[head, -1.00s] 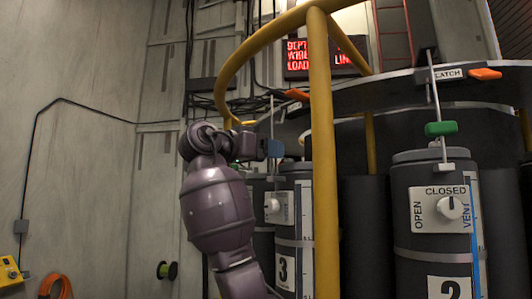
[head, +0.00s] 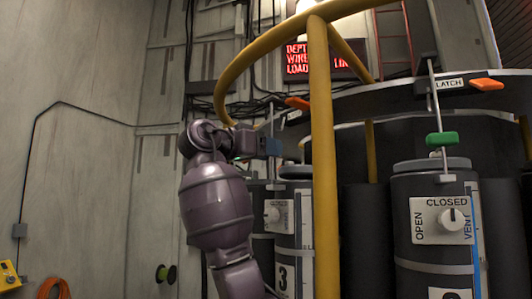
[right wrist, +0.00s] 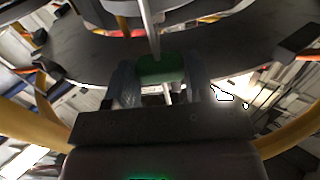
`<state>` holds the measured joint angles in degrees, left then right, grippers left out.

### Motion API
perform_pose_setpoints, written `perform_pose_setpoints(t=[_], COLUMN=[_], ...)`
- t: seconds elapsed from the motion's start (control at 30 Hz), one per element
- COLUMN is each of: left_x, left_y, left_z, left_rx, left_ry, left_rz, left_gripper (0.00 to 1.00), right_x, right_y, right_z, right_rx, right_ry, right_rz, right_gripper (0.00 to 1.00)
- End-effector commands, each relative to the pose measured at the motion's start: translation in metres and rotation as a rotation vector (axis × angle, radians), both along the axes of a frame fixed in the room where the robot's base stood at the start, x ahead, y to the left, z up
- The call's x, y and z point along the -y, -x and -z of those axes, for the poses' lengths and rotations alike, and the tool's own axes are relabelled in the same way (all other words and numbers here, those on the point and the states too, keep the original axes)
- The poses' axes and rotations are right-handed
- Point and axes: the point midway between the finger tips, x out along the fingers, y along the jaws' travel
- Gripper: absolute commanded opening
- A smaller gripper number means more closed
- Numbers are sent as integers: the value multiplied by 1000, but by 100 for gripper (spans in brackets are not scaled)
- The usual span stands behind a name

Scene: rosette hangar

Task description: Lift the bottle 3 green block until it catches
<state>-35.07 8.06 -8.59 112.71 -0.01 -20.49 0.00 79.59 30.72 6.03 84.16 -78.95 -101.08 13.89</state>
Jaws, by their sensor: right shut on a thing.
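Bottle 3 (head: 283,252) is a dark upright cylinder with a white valve panel and a "3" label, partly behind the yellow post. My right gripper (head: 273,147) is above its top in the head view, beside the post. In the right wrist view, my right gripper (right wrist: 162,82) is shut on the green block (right wrist: 162,68), with a finger on each side. A pale rod runs up from the block towards the dark curved rim. The head view hardly shows this block. I cannot tell whether its latch has caught. My left gripper is not in view.
Yellow rails and a post (head: 322,170) stand close to my right gripper. Bottle 2 (head: 432,200), with its own green block (head: 441,139), stands right. Above it are a "LATCH" label (head: 449,84) and an orange tab (head: 486,84). A red-lettered sign (head: 310,60) hangs behind.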

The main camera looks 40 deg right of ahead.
Motion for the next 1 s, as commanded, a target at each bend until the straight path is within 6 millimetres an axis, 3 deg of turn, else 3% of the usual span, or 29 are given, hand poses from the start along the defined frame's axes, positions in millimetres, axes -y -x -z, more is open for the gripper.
perform_pose_setpoints(t=[1.0], left_x=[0], left_y=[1], left_z=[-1], left_rx=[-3], left_ry=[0], left_rz=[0], left_gripper=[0], right_x=[0], right_y=[0], right_z=[-42], right_rx=[2], right_ry=[3], right_rz=[-1], right_gripper=[15])
